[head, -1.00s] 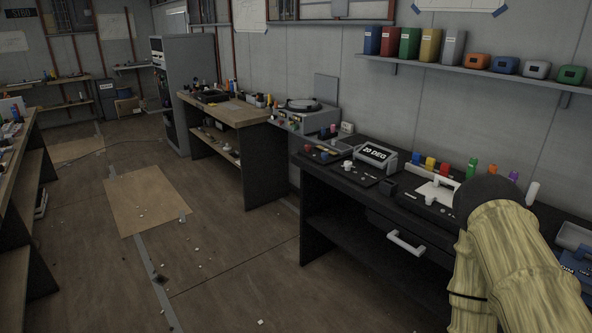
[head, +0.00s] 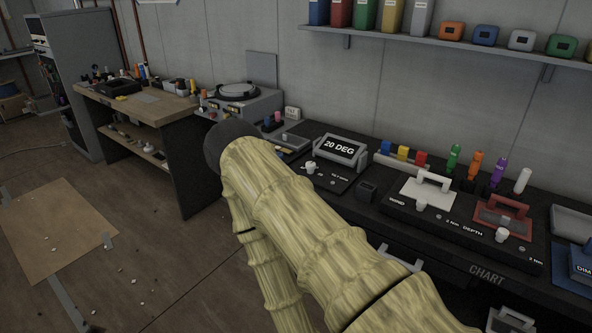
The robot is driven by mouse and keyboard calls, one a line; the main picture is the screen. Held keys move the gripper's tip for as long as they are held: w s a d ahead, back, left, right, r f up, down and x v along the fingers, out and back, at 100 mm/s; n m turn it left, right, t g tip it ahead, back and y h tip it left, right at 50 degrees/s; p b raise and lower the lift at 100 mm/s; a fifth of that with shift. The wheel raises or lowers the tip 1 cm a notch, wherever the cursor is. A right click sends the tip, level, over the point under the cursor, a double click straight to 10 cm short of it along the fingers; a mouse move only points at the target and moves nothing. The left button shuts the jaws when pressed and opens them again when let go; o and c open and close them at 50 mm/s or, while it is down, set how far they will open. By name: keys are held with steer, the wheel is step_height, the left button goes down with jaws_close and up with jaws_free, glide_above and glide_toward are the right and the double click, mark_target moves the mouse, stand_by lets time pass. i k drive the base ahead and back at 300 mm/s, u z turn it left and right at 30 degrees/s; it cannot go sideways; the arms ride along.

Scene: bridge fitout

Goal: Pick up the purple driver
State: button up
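The purple driver (head: 497,172) stands upright at the back of the black console (head: 376,208), in a row of drivers. An orange driver (head: 475,165) and a green driver (head: 453,158) stand to its left, and a white one (head: 522,181) to its right. My pale, bamboo-textured arm crosses the lower middle of the head view, ending in a dark rounded part at the left, well away from the purple driver. My gripper's fingers do not show.
Blue, yellow and red blocks (head: 403,154) sit left of the drivers. A white-handled panel (head: 427,189) and a red-handled panel (head: 503,214) lie in front of them. A shelf (head: 440,46) with binders and small boxes hangs above. A wooden bench (head: 145,108) stands at left.

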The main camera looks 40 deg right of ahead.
mark_target(502, 163)
steer(key=z, duration=0.35)
steer(key=i, duration=1.15)
steer(key=z, duration=1.2)
steer(key=i, duration=0.45)
steer(key=z, duration=3.6)
steer(key=k, duration=1.05)
steer(key=u, duration=0.6)
